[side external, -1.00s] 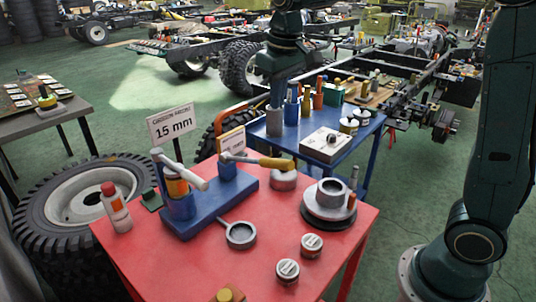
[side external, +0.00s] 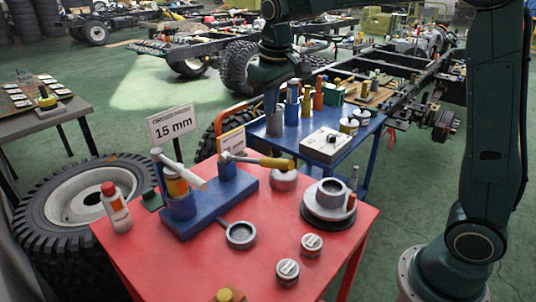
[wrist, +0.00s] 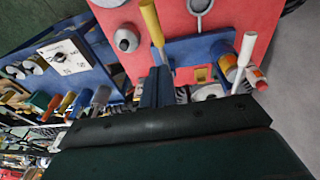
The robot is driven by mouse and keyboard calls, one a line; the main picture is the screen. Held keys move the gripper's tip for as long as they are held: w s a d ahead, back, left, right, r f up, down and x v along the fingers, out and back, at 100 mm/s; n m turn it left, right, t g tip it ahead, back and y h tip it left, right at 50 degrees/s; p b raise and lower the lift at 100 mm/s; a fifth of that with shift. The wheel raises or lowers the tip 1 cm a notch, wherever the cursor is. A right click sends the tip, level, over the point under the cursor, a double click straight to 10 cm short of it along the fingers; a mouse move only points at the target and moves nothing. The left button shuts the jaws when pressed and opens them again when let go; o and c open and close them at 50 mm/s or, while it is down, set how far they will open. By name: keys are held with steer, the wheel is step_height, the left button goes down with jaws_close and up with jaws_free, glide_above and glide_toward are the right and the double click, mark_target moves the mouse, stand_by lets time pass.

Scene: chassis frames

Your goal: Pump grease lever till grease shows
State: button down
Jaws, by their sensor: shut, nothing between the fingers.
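A blue base (side external: 208,213) on the red table carries a blue cup holding an orange-and-white canister (side external: 177,188), with a pale grey lever (side external: 180,169) slanting over it. A second lever with a yellow handle (side external: 272,163) reaches right from the base's blue post (side external: 237,183). In the wrist view the yellow handle (wrist: 152,22) and the pale lever (wrist: 246,52) both show. My gripper (wrist: 157,70) is shut and empty, in the air behind the red table; its tips look close to the yellow handle's rod only in the wrist picture. No grease is discernible.
The red table (side external: 190,262) also holds a red-capped bottle (side external: 116,208), a ring-ended tool (side external: 240,235), a grey flanged part (side external: 328,200) and small tins (side external: 288,271). A "15 mm" sign (side external: 172,125) stands behind. A blue table (side external: 345,150) with bottles stands beyond.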

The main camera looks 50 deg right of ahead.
glide_toward(278, 160)
steer(key=w+f, duration=0.2)
steer(key=f, duration=0.1)
steer(key=w+f, duration=0.1)
steer(key=f, duration=0.1)
steer(key=shift+w+d, duration=0.2)
steer(key=shift+s+d+f, duration=0.15)
steer(key=shift+s+f, duration=0.1)
steer(key=shift+f, duration=0.5)
steer(key=shift+f, duration=0.1)
steer(key=shift+s+f+t, duration=0.4)
steer(key=shift+f+t, duration=0.25)
steer(key=shift+t, duration=0.1)
steer(key=shift+s+f+t, duration=0.35)
steer(key=shift+f+t, duration=0.35)
steer(key=shift+t, duration=0.05)
steer(key=shift+s+f, duration=0.3)
steer(key=shift+f, duration=0.5)
steer(key=shift+s+f, duration=0.25)
steer(key=shift+f, duration=0.6)
steer(key=shift+s+f, duration=0.25)
steer(key=shift+f, duration=1)
steer(key=shift+s+f, duration=0.25)
steer(key=shift+f, duration=1.05)
steer(key=shift+r, duration=0.2)
